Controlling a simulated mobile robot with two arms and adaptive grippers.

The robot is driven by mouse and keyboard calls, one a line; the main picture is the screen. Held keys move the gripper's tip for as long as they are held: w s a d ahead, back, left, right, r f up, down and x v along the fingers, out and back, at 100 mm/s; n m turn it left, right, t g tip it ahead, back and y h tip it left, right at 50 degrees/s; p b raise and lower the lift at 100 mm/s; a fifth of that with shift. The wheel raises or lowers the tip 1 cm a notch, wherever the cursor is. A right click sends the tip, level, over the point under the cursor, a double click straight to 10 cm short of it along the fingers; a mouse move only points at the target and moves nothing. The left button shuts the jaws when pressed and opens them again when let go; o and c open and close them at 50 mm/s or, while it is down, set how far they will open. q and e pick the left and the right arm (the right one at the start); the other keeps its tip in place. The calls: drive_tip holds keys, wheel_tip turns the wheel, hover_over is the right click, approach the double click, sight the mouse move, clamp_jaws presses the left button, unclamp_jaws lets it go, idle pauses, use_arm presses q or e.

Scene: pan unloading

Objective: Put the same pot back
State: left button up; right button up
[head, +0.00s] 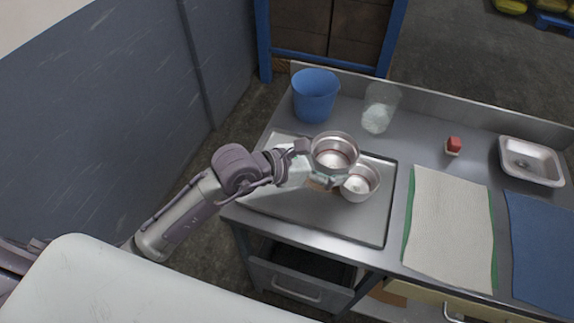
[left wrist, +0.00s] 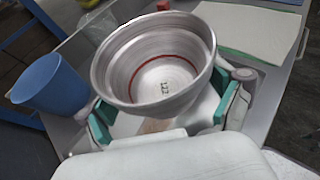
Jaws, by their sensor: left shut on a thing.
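A silver metal pot (head: 333,150) with a red line around its inside is held by my left gripper (head: 320,166), which is shut on it. In the left wrist view the same pot (left wrist: 155,62) sits between the teal fingers (left wrist: 160,112), tilted so its inside and a small dark marking on its bottom show. A second silver pot (head: 361,184) stands right beside and below it on a metal tray (head: 300,213). I cannot tell whether the two pots touch. The held pot appears above the tray. My right gripper is not in view.
A blue bucket (head: 316,97) and a clear container (head: 379,108) stand behind the tray. To the right are a small red object (head: 453,146), a white-and-green cloth (head: 446,225), a blue cloth (head: 545,250) and a small metal pan (head: 532,162). The tray's left and front parts are clear.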

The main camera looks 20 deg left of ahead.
use_arm(q)
drive_tip(key=w+a+f, duration=0.1)
drive_tip(key=a+f, duration=0.1)
drive_tip(key=a, duration=0.1)
drive_tip(key=w+a+f, duration=0.1)
drive_tip(key=a+f, duration=0.1)
drive_tip(key=a, duration=0.2)
drive_tip(key=w+a+f, duration=0.1)
drive_tip(key=a+f, duration=0.2)
drive_tip(key=a, duration=0.1)
wheel_tip(320, 180, down, 3)
drive_tip(key=shift+f, duration=0.4)
drive_tip(key=shift+f+b, duration=0.15)
drive_tip(key=shift+b, duration=0.2)
drive_tip(key=o, duration=0.9)
drive_tip(key=shift+o, duration=0.2)
